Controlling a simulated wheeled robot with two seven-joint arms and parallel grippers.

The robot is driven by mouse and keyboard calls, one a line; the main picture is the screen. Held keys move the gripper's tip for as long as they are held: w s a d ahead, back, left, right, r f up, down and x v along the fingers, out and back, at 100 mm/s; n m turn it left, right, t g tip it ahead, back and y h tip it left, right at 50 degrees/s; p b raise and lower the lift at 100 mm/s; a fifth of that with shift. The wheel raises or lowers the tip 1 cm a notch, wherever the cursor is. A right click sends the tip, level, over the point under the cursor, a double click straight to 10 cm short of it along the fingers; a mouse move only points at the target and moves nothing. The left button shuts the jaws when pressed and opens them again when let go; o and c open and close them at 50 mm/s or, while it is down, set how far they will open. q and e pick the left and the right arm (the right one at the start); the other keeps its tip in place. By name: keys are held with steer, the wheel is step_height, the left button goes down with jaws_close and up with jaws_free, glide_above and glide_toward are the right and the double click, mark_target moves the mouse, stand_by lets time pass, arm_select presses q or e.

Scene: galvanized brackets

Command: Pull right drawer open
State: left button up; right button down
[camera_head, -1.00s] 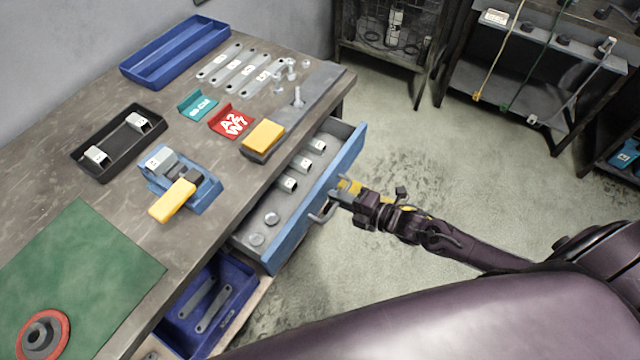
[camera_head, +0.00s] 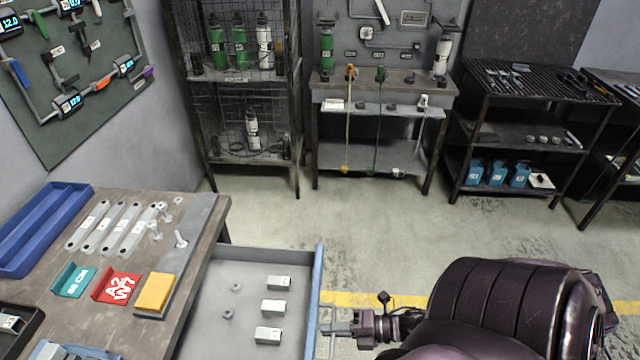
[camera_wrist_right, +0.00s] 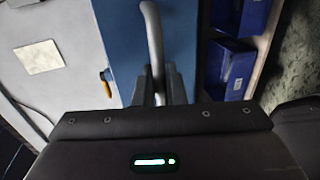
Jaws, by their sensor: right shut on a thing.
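The right drawer (camera_head: 300,262) stands well out from the workbench. Its front is blue, and it also shows in the wrist view (camera_wrist_right: 120,50). Several pale brackets and small rings lie on its grey floor. Its grey bar handle (camera_head: 324,320) is on the outer face and shows in the wrist view (camera_wrist_right: 153,35). My right gripper (camera_head: 338,327) is shut on this handle; its fingers sit on both sides of the bar in the wrist view (camera_wrist_right: 156,85). The near end of the drawer is cut off by the frame. My left gripper is out of view.
On the bench are a blue tray (camera_head: 42,222), grey strips, a teal sign, a red sign (camera_head: 116,287) and a yellow block (camera_head: 155,292). Shelving racks (camera_head: 240,170) stand along the back. Open floor (camera_head: 420,225) lies right of the drawer.

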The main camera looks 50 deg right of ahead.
steer(key=shift+s+d, duration=0.1)
steer(key=shift+d, duration=0.05)
steer(key=c, duration=1.6)
jaws_free()
steer(key=shift+c, duration=0.2)
steer(key=v, duration=0.7)
steer(key=shift+s+d, duration=0.25)
steer(key=shift+s, duration=0.05)
